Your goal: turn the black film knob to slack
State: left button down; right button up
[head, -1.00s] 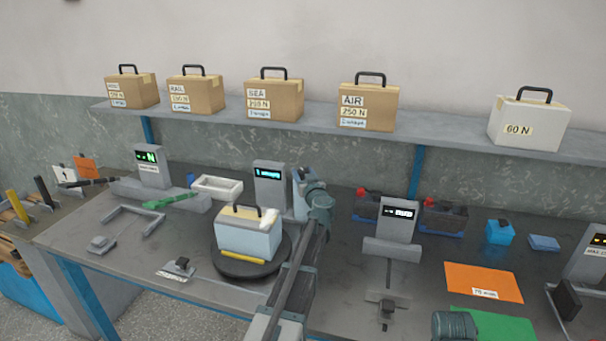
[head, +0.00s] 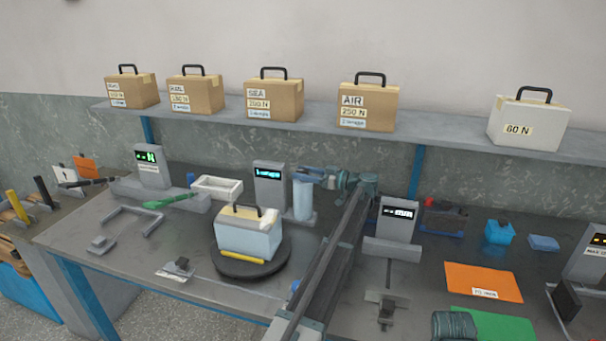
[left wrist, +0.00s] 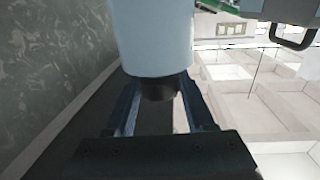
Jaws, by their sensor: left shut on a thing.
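The film roll (head: 303,200) is a light blue upright cylinder on a grey stand, behind the wrapped box. Its lower-drawn end fills the top of the left wrist view (left wrist: 150,38), where the scene appears upside down. The black film knob (left wrist: 158,90) sticks out of that end. My left gripper (head: 312,174) reaches in from the right at the top of the roll. In the left wrist view its fingers (left wrist: 160,98) stand on both sides of the knob, shut on it. In the head view the fingers cover the knob. My right gripper is not in view.
A blue-wrapped box (head: 248,238) with a handle sits on a black turntable (head: 228,268) left of my arm. A grey display post (head: 269,185) stands left of the roll, another (head: 397,220) right of my arm. Labelled cartons line the shelf (head: 440,128) above.

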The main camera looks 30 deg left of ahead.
pick_arm(q)
jog(key=n+g, duration=0.1)
jog(key=g, duration=0.1)
jog(key=n+g+h, duration=0.1)
jog(key=g, duration=0.1)
jog(key=shift+w+n, duration=0.2)
jog(key=shift+n, duration=0.2)
jog(key=shift+s+n+g+h, duration=0.2)
jog(key=shift+n+g+h, duration=0.4)
jog(key=shift+g, duration=0.5)
jog(key=shift+s, duration=0.15)
jog(key=shift+c, duration=1.3)
grip_release()
